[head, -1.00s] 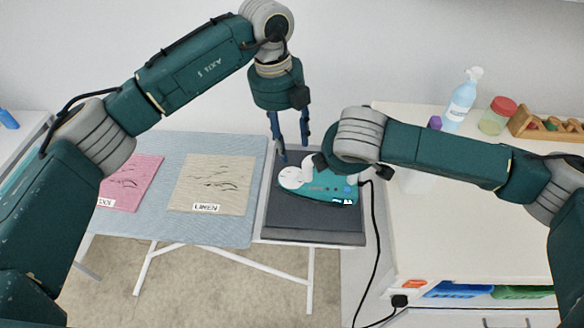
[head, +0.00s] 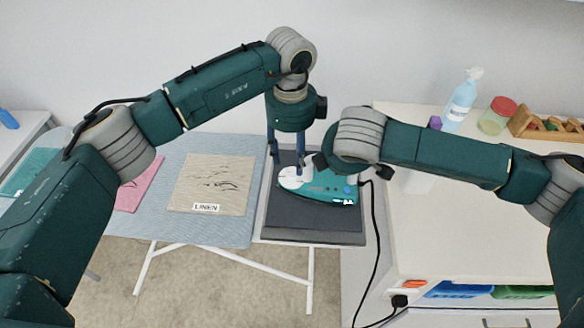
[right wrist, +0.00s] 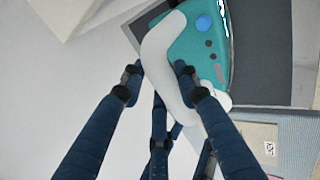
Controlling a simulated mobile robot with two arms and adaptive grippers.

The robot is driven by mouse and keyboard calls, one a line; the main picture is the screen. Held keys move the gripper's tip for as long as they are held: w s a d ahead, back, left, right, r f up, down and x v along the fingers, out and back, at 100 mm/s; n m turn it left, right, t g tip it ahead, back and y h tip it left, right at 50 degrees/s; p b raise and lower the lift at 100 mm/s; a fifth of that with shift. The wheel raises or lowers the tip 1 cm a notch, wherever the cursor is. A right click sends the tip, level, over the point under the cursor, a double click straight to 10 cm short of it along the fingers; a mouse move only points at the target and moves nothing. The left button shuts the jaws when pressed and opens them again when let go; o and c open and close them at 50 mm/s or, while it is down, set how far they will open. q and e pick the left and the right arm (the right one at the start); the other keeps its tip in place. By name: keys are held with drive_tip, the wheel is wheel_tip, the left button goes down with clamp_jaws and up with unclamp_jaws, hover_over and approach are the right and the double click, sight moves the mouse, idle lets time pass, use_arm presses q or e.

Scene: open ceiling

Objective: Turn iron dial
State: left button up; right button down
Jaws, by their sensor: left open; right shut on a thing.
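The teal and white iron (head: 318,187) rests on the dark grey pad (head: 285,222). Its white handle (right wrist: 163,52) and a round blue part (right wrist: 203,23) show in the right wrist view; I cannot tell if that part is the dial. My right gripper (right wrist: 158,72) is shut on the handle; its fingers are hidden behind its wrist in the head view. My left gripper (head: 288,160) is open, pointing down just behind the iron's white front end. Its fingers also show in the right wrist view (right wrist: 180,138). I cannot tell if they touch the iron.
Linen (head: 215,183) and pink (head: 138,185) cloths lie on the pale blue board (head: 235,228) to the left. A black cord (head: 376,250) hangs from the iron. A white counter (head: 440,230) at right holds a spray bottle (head: 461,100) and a red-lidded jar (head: 496,117).

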sight(292, 172)
use_arm(q)
drive_tip(key=shift+f, duration=2.65)
drive_tip(key=shift+w, duration=0.1)
clamp_jaws()
